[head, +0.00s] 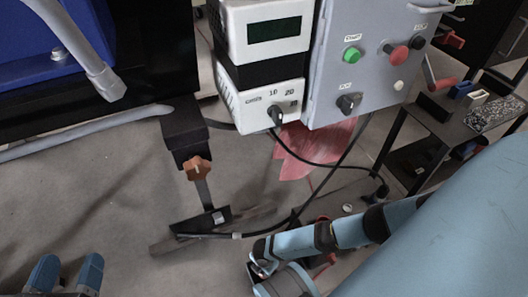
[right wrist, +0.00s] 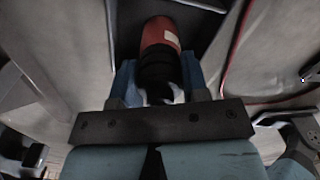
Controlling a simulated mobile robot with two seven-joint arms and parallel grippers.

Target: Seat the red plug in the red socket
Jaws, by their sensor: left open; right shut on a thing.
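The red plug (right wrist: 160,38), a red and black cylinder with a pale label, sits between the blue fingers of my right gripper (right wrist: 158,76) in the right wrist view. The fingers are shut on its black part, and its red end points away from the wrist. In the head view my right arm reaches in from the right to low centre, and I cannot make out its fingertips clearly. My left gripper (head: 68,264) is open and empty at the bottom left. I cannot pick out the red socket with certainty in either view.
A grey control box (head: 370,65) with a green button, a red knob and a switch stands at top centre. A white display unit (head: 262,40) is beside it. A black cable (head: 305,163) hangs below. A dark shelf (head: 470,112) with small parts stands right. The left floor is partly clear.

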